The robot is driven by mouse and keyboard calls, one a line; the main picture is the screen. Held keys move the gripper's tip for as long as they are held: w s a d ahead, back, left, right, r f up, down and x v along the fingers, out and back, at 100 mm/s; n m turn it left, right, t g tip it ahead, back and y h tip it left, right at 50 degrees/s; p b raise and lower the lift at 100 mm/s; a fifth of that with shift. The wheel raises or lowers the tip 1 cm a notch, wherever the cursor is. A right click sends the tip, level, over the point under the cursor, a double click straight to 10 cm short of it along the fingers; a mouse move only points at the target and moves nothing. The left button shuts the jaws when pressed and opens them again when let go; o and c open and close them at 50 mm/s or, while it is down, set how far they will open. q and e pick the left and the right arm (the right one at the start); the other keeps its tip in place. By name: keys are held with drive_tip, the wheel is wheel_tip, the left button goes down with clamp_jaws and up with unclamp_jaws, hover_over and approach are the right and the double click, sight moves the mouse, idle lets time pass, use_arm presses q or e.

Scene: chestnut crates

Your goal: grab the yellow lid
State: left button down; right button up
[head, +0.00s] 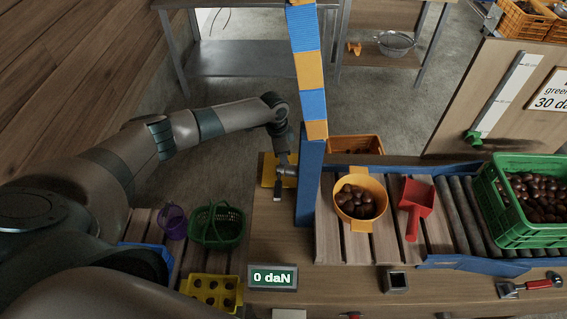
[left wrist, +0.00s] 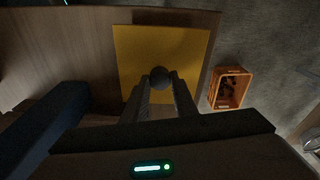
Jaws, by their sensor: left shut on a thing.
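The yellow lid (head: 267,168) is a flat square plate at the back left of the wooden bench in the head view, partly hidden behind my left gripper (head: 279,190). In the left wrist view the lid (left wrist: 188,48) fills the upper middle, with a dark round knob (left wrist: 160,76) at its centre. My left gripper (left wrist: 160,85) is shut on that knob, its fingertips on either side of it. Whether the lid rests on the bench or hangs just above it, I cannot tell. My right gripper is not in view.
A blue upright post (head: 310,180) stands close right of the lid. An orange crate (head: 370,144) lies beyond the bench. A yellow bowl of chestnuts (head: 378,188), a red scoop (head: 414,200) and a green crate (head: 520,237) stand to the right. A green basket (head: 216,236) sits left.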

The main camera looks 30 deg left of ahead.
use_arm(q)
wheel_tip(320, 180, up, 9)
drive_tip(key=b, duration=0.2)
drive_tip(key=shift+r, duration=0.1)
idle(0.5)
